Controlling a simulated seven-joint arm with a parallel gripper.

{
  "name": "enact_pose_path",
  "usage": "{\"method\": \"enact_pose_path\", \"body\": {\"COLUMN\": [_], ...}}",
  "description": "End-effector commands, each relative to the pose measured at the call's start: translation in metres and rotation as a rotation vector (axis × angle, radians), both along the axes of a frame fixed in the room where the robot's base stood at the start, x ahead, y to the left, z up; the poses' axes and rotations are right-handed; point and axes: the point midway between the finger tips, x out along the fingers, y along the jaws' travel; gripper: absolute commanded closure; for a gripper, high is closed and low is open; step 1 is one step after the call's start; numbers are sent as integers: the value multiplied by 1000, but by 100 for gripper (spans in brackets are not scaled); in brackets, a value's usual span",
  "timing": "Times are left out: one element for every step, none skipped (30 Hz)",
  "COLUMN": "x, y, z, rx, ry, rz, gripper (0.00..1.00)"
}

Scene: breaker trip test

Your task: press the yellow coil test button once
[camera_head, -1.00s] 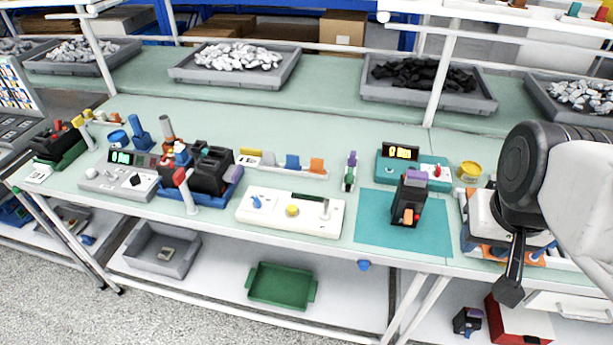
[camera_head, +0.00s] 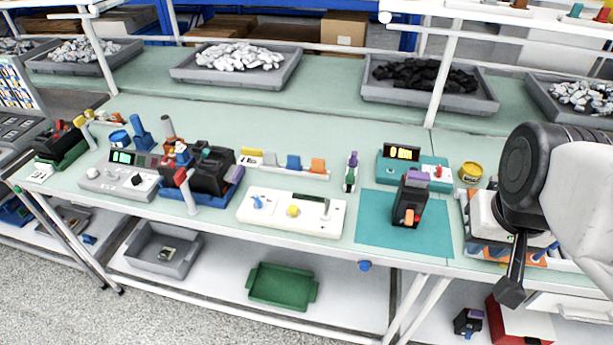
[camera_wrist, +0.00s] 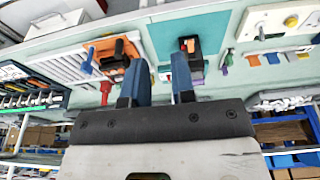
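The yellow button (camera_head: 293,211) is a round cap on a white panel (camera_head: 265,213) at the front middle of the bench. The panel also has a blue knob, a dark slot and a small lever. In the wrist view the yellow button (camera_wrist: 291,21) shows at the upper right. My gripper (camera_wrist: 158,80) has two blue fingers held apart, with nothing between them. It is well away from the button. In the head view my arm is at the far right, and the fingertips cannot be made out there.
A black breaker (camera_head: 407,203) stands on a teal mat (camera_head: 372,232), between the panel and my arm. A teal meter box (camera_head: 432,172) stands behind it. A black device (camera_head: 211,172) with a red-topped lever stands left of the panel. Grey bins line the back.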

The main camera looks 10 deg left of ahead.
Motion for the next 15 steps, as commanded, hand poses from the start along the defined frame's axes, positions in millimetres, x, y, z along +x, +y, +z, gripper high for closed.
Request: {"method": "enact_pose_path", "body": {"x": [0, 0, 0, 0, 0, 0, 0, 0, 0, 0, 0, 0, 0, 0, 0], "y": [0, 0, 0, 0, 0, 0, 0, 0, 0, 0, 0, 0, 0, 0, 0], "z": [0, 0, 0, 0, 0, 0, 0, 0, 0, 0, 0, 0, 0, 0, 0], "rx": [0, 0, 0, 0, 0, 0, 0, 0, 0, 0, 0, 0, 0, 0, 0], "ry": [0, 0, 0, 0, 0, 0, 0, 0, 0, 0, 0, 0, 0, 0, 0], "rz": [0, 0, 0, 0, 0, 0, 0, 0, 0, 0, 0, 0, 0, 0, 0], "gripper": [84, 89, 95, 99, 100, 100, 100, 100, 100, 100, 100, 100, 100, 100, 100]}}
